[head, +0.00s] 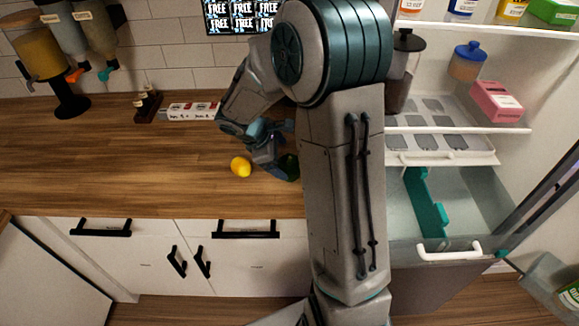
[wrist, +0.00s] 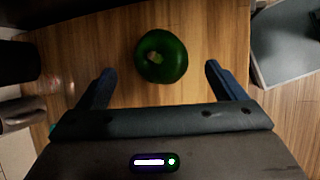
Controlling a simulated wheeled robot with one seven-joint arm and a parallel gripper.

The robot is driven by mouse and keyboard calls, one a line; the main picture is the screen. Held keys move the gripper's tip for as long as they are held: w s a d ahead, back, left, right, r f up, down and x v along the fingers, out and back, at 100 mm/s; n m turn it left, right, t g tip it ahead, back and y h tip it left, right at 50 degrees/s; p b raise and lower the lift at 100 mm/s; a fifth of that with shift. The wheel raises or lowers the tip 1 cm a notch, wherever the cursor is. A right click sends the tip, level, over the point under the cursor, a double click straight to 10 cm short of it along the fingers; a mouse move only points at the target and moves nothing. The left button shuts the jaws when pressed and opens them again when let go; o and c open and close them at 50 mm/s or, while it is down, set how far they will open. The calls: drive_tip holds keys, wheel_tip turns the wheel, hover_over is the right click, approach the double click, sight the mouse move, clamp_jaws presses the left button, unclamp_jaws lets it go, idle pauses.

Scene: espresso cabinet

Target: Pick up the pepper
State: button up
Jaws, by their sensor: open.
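The dark green pepper (wrist: 175,68) lies on the wooden counter in the wrist view, with its stem end facing the camera. In the head view the pepper (head: 291,168) is partly hidden by my gripper and arm. My gripper (wrist: 159,70) is open, with one blue finger on each side of the pepper's line and nothing held. The pepper appears centred between the fingertips and slightly beyond them, with a gap on both sides. In the head view my gripper (head: 268,160) is low over the counter, just left of the pepper.
A yellow lemon (head: 241,166) lies left of my gripper. Boxed packages (head: 192,111) stand by the back wall, with dispensers (head: 45,58) farther left. An open fridge with a pulled-out drawer (head: 448,250) is on the right. The left counter (head: 110,165) is clear.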

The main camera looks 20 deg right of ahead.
sight(286, 162)
drive_tip(key=shift+p+x, duration=0.6)
drive_tip(key=shift+x, duration=2.75)
drive_tip(key=shift+a+f, duration=0.1)
drive_tip(key=shift+a, duration=0.05)
drive_tip(key=c, duration=1.1)
